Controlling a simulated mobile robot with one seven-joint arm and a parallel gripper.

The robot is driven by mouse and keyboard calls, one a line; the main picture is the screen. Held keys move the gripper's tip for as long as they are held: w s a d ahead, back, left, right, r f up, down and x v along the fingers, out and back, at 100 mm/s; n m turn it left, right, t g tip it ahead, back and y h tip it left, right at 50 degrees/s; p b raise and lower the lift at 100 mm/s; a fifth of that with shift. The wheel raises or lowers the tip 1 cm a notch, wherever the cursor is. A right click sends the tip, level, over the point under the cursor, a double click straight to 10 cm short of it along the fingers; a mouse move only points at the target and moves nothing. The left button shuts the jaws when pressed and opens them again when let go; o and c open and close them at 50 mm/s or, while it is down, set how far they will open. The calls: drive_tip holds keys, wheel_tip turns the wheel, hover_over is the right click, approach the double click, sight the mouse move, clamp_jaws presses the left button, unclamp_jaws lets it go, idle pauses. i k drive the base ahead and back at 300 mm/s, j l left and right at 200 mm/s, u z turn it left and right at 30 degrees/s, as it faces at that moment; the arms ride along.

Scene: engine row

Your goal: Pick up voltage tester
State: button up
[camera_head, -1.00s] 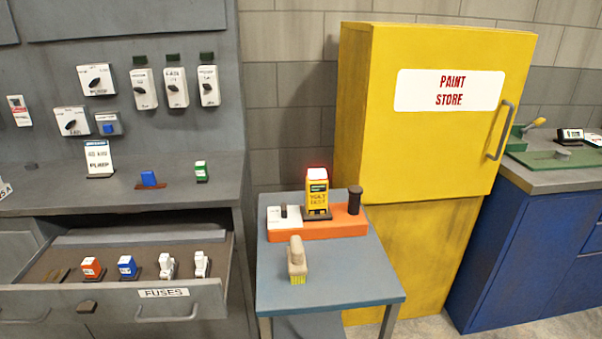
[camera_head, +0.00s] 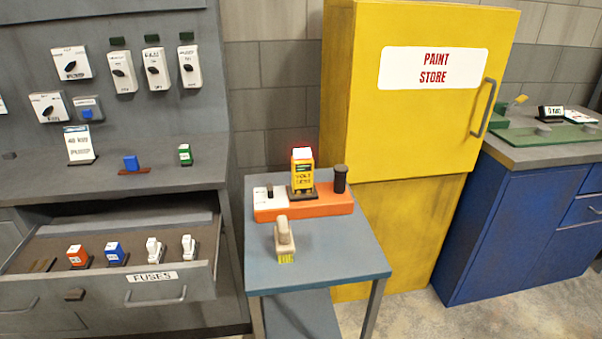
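The voltage tester (camera_head: 302,174) is a yellow upright block with dark lettering like "VOLT TEST" and a glowing red top edge. It stands in a dark holder on an orange and white base (camera_head: 305,206) on the small blue-grey table (camera_head: 340,262). A black cylindrical post (camera_head: 340,179) rises from the base just right of the tester. My gripper is not in view.
A beige brush-like thing with a yellow end (camera_head: 285,240) lies in front of the base. An open drawer (camera_head: 150,287) labelled FUSES holds several small blocks on the left. A yellow paint cabinet (camera_head: 385,140) stands behind the table. A blue cabinet (camera_head: 520,230) is at right.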

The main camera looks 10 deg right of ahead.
sight(302, 160)
drive_tip(key=i+l+z, duration=0.25)
drive_tip(key=i, duration=0.15)
drive_tip(key=i+l+z, duration=0.15)
drive_tip(key=i+z, duration=0.15)
drive_tip(key=i, duration=0.15)
